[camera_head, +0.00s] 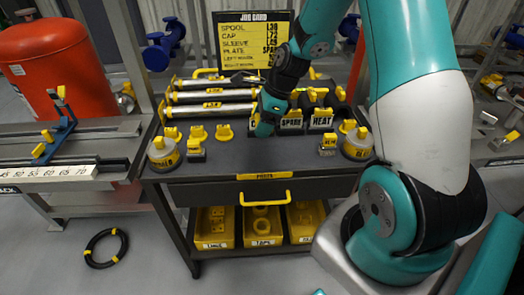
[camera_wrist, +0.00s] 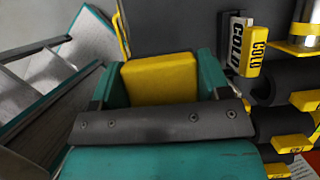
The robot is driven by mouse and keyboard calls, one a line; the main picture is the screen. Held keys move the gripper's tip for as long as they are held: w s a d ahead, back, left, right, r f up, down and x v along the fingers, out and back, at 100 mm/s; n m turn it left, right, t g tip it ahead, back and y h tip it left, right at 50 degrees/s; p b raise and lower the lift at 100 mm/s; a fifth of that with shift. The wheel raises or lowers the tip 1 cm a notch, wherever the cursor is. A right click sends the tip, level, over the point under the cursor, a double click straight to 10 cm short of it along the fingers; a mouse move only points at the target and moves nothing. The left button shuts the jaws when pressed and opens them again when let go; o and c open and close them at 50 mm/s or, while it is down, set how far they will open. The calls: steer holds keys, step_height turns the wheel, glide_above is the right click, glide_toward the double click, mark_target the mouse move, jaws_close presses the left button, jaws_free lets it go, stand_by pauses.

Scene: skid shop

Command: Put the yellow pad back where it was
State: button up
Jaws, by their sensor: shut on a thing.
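The yellow pad (camera_wrist: 160,78) shows in the wrist view as a plain yellow block between the two teal fingers of my gripper (camera_wrist: 160,85). My gripper is shut on it. In the head view my gripper (camera_head: 268,118) is over the middle of the dark cart top (camera_head: 245,160), just in front of the labelled holders, and the pad in it is hidden there. I cannot tell whether the pad touches the cart top.
Holders marked SPARE (camera_head: 291,122) and HEAT (camera_head: 322,119) stand right of my gripper. A COLD label (camera_wrist: 237,45) is close to it in the wrist view. Yellow-banded rollers (camera_head: 210,96) lie behind left. The front middle of the cart top is clear.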

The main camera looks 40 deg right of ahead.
mark_target(258, 157)
step_height(258, 157, down, 10)
stand_by(0.4)
steer(key=shift+f, duration=0.15)
steer(key=o, duration=1.1)
